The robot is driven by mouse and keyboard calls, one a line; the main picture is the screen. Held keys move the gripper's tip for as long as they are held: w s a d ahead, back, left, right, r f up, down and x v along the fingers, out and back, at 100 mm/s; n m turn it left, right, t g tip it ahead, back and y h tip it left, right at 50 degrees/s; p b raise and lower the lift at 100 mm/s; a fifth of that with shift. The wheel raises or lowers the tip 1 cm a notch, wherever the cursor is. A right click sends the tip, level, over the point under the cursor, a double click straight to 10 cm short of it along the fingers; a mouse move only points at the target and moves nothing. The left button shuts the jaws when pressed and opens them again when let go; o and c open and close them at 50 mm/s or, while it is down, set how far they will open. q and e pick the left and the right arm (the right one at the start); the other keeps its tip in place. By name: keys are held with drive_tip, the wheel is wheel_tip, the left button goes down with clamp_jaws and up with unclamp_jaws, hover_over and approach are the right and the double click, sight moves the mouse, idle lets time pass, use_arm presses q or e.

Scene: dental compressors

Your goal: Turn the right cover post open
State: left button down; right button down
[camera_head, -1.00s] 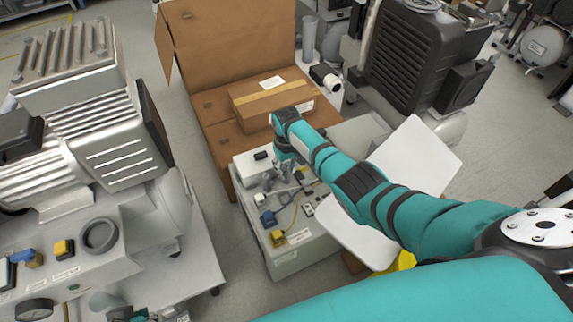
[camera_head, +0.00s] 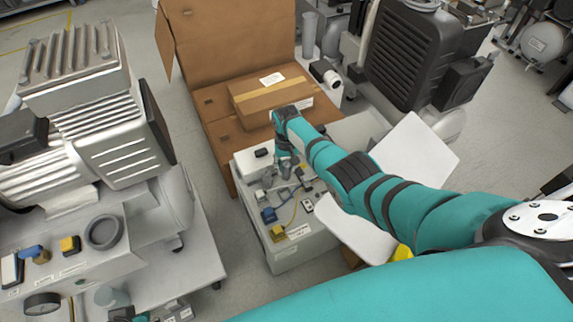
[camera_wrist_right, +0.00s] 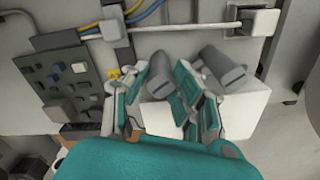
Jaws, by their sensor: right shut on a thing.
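My right gripper (camera_head: 286,158) reaches down onto the grey bench unit (camera_head: 300,258) in the head view. In the right wrist view my right gripper (camera_wrist_right: 158,98) has its teal fingers on both sides of a grey cover post (camera_wrist_right: 157,76) and is shut on it. This post leans at an angle by a white block (camera_wrist_right: 155,117). A second grey post (camera_wrist_right: 222,68) stands to its right in that view, outside the fingers. The fingers hide the lower part of the held post. In the head view the posts are small and partly hidden. My left gripper is not in view.
A cardboard box (camera_head: 270,100) lies behind the unit. A dark switch panel (camera_wrist_right: 62,85) and cables (camera_wrist_right: 150,12) are close to the gripper. Blue (camera_head: 268,215) and yellow (camera_head: 278,232) parts sit on the unit's front. A large compressor (camera_head: 95,130) stands left, across a floor gap.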

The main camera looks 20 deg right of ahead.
sight(286, 164)
drive_tip(key=shift+w+a, duration=0.1)
drive_tip(key=c, duration=1.1)
unclamp_jaws()
drive_tip(key=shift+o, duration=0.2)
drive_tip(key=shift+r, duration=0.1)
wheel_tip(286, 164, up, 12)
